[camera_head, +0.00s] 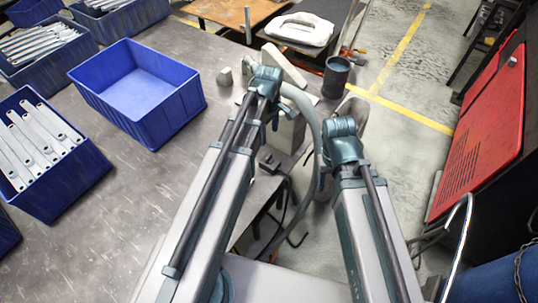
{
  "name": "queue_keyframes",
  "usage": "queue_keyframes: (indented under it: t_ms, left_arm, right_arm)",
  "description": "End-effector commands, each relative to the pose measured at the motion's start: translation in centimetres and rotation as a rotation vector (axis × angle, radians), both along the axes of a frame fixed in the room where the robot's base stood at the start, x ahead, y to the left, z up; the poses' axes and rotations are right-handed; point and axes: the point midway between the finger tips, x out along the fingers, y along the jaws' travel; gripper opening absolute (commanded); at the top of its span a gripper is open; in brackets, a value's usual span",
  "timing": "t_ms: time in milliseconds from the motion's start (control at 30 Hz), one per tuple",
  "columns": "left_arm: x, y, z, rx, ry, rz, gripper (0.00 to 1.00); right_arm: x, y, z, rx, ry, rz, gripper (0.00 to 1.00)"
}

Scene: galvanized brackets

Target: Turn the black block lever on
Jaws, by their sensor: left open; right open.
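A small black block (268,160) sits at the table's right edge, beside my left arm; it may be the lever, but its setting is too small to read. My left gripper (276,118) is beyond and above this block, mostly hidden by its own wrist. It is open, with nothing seen held in it. My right gripper (323,178) is to the right of the block, past the table edge and largely hidden by its arm. It is open, and I see nothing held in it.
An empty blue bin (183,133) and a blue bin of metal brackets (88,178) stand on the grey table (130,230). A dark cup (337,76) stands near its far right corner. A grey hose (308,110) curves between my arms. A red cabinet (480,140) is at right.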

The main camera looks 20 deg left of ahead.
Motion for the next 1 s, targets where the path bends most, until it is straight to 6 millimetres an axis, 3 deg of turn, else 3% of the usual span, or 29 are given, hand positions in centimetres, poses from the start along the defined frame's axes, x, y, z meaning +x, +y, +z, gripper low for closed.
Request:
queue_keyframes:
  t_ms: [700,1000]
  left_arm:
    - [0.0,0.0,-10.3,0.000,0.000,-0.002,0.72]
    - [0.0,0.0,-12.5,0.000,0.000,-0.002,0.72]
  right_arm:
    - [0.0,0.0,-10.3,0.000,0.000,0.000,0.50]
    - [0.0,0.0,-12.5,0.000,0.000,0.001,0.50]
